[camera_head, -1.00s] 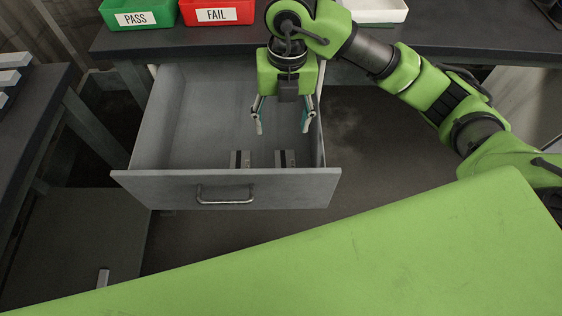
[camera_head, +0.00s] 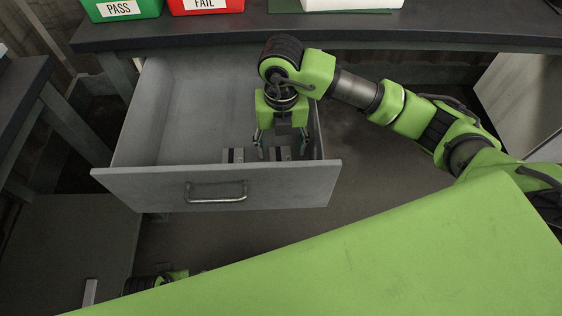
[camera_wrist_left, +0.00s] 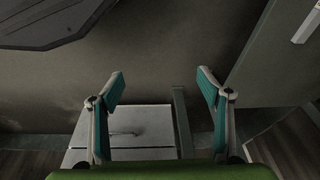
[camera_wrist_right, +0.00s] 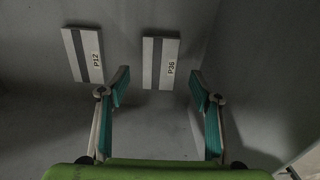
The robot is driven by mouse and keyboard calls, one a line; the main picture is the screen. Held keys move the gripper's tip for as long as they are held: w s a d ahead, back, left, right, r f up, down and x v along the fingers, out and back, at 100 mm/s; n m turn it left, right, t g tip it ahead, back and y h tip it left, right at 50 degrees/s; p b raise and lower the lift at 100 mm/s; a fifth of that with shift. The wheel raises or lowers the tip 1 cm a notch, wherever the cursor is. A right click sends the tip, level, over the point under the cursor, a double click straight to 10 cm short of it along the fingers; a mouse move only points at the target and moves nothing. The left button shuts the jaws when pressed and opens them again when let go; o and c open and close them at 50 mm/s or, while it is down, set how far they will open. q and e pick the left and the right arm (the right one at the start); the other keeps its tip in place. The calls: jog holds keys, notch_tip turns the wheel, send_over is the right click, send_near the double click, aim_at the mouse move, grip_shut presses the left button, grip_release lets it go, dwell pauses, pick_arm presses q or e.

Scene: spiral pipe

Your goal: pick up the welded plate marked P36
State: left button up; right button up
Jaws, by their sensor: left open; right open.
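The plate marked P36 (camera_wrist_right: 160,63) lies on the drawer floor in the right wrist view, light grey with a dark stripe. It also shows in the head view (camera_head: 281,154), partly hidden by my right gripper and the drawer front. A similar plate marked P12 (camera_wrist_right: 83,54) lies to its left, also seen in the head view (camera_head: 233,155). My right gripper (camera_head: 282,145) is open and empty inside the drawer, above P36; in its wrist view P36 is ahead, between the spread fingers. My left gripper (camera_wrist_left: 160,82) is open and empty, away from the plates.
The grey drawer (camera_head: 140,185) stands pulled out under the dark bench (camera_head: 230,32). A green PASS bin (camera_head: 120,8), a red FAIL bin (camera_head: 205,6) and a white bin (camera_head: 350,5) stand on the bench. The drawer walls surround my right gripper.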

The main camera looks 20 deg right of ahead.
aim_at(281, 159)
notch_tip(281, 159, down, 4)
jog(key=shift+w+f+b, duration=0.15)
jog(key=shift+f+b, duration=0.05)
jog(key=shift+b, duration=0.15)
pick_arm(q)
notch_tip(281, 159, up, 3)
jog(key=shift+w+f, duration=0.1)
pick_arm(e)
jog(key=shift+r, duration=0.1)
grip_shut()
